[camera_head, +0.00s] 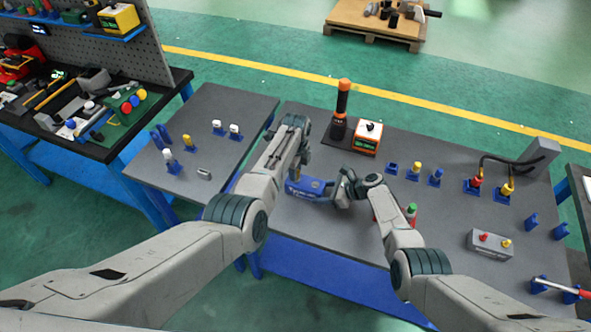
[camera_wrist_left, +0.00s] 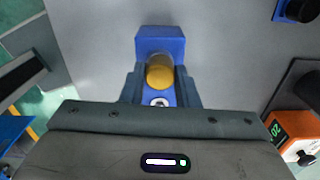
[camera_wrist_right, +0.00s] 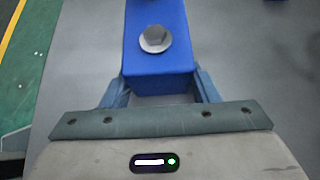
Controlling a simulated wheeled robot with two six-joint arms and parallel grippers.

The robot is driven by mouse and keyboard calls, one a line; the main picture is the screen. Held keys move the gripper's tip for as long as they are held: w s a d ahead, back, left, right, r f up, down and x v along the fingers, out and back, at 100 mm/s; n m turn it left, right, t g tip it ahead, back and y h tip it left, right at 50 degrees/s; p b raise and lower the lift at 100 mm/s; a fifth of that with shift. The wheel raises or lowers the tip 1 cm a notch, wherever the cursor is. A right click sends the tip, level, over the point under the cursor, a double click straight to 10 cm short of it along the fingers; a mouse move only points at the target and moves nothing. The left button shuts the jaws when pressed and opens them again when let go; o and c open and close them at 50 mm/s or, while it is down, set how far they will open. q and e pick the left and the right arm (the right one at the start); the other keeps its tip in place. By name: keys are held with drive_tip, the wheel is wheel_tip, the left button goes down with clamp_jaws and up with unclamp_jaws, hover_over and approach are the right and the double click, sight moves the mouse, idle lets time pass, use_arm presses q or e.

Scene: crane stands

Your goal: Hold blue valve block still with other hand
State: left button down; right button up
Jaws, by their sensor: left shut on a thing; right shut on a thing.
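The blue valve block (camera_head: 310,187) lies on the grey table between my two grippers. In the right wrist view, the blue valve block (camera_wrist_right: 158,62) has a grey hex bolt on top, and my right gripper (camera_wrist_right: 160,88) is shut across its near end. In the left wrist view, the block (camera_wrist_left: 160,38) lies beneath a yellow cylindrical part (camera_wrist_left: 159,72). My left gripper (camera_wrist_left: 160,88) has its fingers on both sides of this part; the exact contact is hard to see. A silver ring shows between the fingers.
An orange-topped black tool (camera_head: 341,108) and an orange box (camera_head: 367,138) stand behind the block. Several blue holders (camera_head: 435,177) stand to the right. A green-topped part (camera_head: 411,210) sits close to my right arm. A second grey table (camera_head: 215,110) is at left.

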idle(0.3)
use_arm(q)
drive_tip(key=m, duration=0.5)
drive_tip(key=shift+m, duration=0.3)
drive_tip(key=m, duration=0.4)
drive_tip(key=shift+m, duration=0.4)
drive_tip(key=c, duration=1)
unclamp_jaws()
drive_tip(key=shift+c, duration=0.9)
